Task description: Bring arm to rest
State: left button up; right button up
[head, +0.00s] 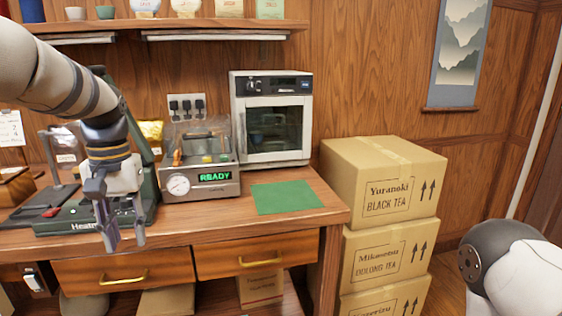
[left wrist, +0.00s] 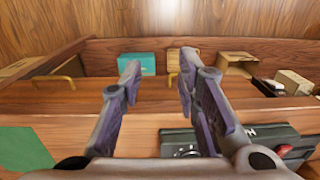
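My left arm comes in from the left in the head view. My left gripper (head: 124,236) hangs pointing down in front of the worktable's front edge, before the dark green heat-sealer-like machine (head: 75,225). Its two fingers are apart with nothing between them. The left wrist view also shows the empty gap between the fingers (left wrist: 158,80), with the table front and drawers beyond. Part of my right arm (head: 515,270) shows at the lower right of the head view. My right gripper is out of view.
A machine reading READY (head: 205,178), a white oven (head: 271,118) and a green mat (head: 286,197) are on the wooden table (head: 215,212). Stacked tea cartons (head: 385,190) stand right of it. A shelf (head: 200,23) runs above. The mat is bare.

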pick_arm(q)
jog(key=s+f, duration=0.5)
jog(key=f, duration=0.4)
jog(key=s+d+f+m+g, duration=0.1)
jog(key=s+f, duration=0.4)
jog(key=f, duration=0.5)
jog(key=s+f, duration=0.6)
jog(key=f, duration=0.3)
jog(key=s+d+f, duration=0.2)
jog(key=s, duration=0.9)
jog(key=s+d+f+m, duration=0.1)
jog(key=s+d+f, duration=0.1)
jog(key=s, duration=1)
jog(key=shift+d+f, duration=0.15)
jog(key=shift+f, duration=0.3)
